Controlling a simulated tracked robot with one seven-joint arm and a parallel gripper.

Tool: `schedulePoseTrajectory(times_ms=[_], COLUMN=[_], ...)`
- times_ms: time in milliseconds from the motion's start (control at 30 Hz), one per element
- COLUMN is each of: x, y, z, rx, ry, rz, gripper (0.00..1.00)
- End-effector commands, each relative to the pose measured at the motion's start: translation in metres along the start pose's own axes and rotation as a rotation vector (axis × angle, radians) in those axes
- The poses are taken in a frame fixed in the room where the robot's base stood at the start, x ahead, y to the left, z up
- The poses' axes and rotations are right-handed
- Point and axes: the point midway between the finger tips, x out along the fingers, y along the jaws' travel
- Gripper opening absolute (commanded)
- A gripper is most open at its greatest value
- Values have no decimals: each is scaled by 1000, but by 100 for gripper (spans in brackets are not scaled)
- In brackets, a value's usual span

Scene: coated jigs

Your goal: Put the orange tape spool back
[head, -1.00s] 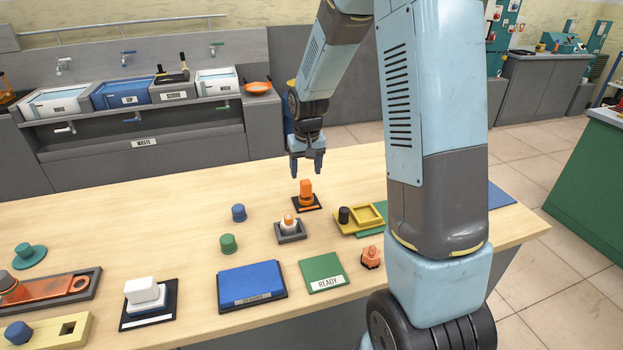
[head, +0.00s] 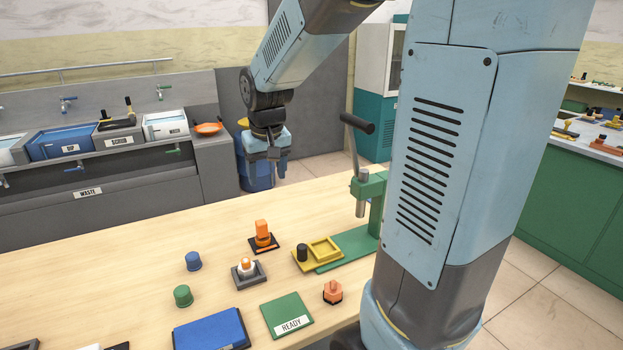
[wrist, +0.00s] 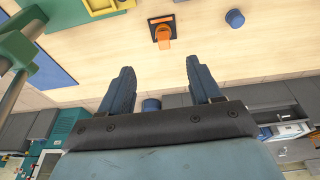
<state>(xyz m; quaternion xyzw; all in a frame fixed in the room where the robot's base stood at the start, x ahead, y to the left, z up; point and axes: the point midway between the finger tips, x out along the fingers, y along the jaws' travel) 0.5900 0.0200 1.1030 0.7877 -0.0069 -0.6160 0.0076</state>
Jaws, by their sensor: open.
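An upright orange piece (head: 263,234) stands on a small black base on the wooden table; it also shows in the wrist view (wrist: 163,40), beyond my fingertips. A white piece with an orange band (head: 246,266) sits in a grey square holder (head: 258,278). A lower orange knobbed piece (head: 332,292) is near the table's front right. I cannot tell for sure which of these is the tape spool. My gripper (head: 267,158) is open and empty, above and behind the upright orange piece; its two fingers are apart in the wrist view (wrist: 160,68).
A green lever press (head: 368,195) stands at the right, beside a yellow tray (head: 324,249). Blue (head: 193,261) and green (head: 183,296) knobs stand left. A green READY pad (head: 287,315) and blue pad (head: 210,331) lie in front. The table's left middle is bare.

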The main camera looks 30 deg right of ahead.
Motion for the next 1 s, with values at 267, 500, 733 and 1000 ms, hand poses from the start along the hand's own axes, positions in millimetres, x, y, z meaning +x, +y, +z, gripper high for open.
schedulePoseTrajectory(times_ms=[267, 500, 733, 1000], x=[-61, -96, -113, -117], y=[2, 3, 4, 23], z=[59, 114, 159, 176], rx=[3, 5, 6, 6], ry=[94, 169, 227, 248], rz=[2, -3, -14, -20], gripper=[63, 63, 63, 63])
